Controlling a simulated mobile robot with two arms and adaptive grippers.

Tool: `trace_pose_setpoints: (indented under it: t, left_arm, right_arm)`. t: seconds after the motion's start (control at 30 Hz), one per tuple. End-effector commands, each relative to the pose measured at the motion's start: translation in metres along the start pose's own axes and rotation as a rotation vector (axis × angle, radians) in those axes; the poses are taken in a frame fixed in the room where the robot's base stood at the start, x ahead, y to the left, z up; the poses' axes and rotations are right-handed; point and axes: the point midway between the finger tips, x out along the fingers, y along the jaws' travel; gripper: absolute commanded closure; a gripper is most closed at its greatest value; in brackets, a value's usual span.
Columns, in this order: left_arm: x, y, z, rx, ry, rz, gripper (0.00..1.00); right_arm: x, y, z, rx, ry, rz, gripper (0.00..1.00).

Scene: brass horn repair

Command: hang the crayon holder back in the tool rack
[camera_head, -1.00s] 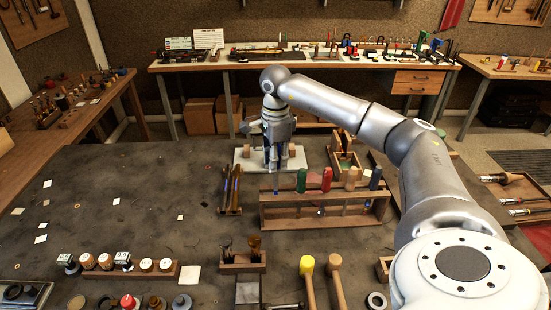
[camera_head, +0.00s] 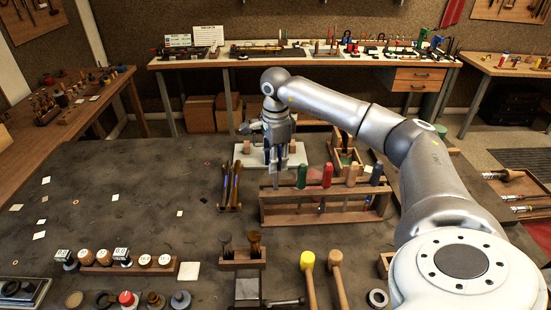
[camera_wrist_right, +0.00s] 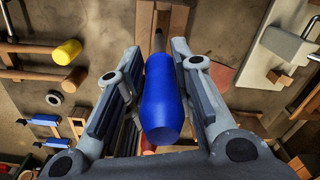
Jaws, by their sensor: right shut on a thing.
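The crayon holder (camera_wrist_right: 165,95), with a blue handle and a thin dark tip, is held lengthwise between the fingers of my right gripper (camera_wrist_right: 157,85) in the wrist view. In the head view the right gripper (camera_head: 278,164) points down at the left end of the wooden tool rack (camera_head: 325,216), above rack height. The held holder is mostly hidden there by the fingers. I cannot tell whether the holder touches the rack. My left gripper is not in view.
A white plate (camera_head: 312,158) with small wooden blocks lies behind the gripper. A small holder with upright tools (camera_head: 230,187) stands left of the rack. A yellow mallet (camera_head: 307,263) and a wooden mallet (camera_head: 335,260) lie in front.

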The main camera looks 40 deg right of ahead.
Motion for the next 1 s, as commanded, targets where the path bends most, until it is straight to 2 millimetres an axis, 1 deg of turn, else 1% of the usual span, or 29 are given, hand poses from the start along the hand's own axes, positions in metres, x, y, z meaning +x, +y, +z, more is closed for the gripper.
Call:
trace_pose_setpoints:
  t: [0.1,1.0]
  left_arm:
    - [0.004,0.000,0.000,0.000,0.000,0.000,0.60]
    - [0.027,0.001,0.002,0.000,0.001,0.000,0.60]
  right_arm:
    - [0.006,0.000,0.000,0.000,0.000,0.000,1.00]
    - [0.042,0.001,0.000,0.000,0.000,0.000,1.00]
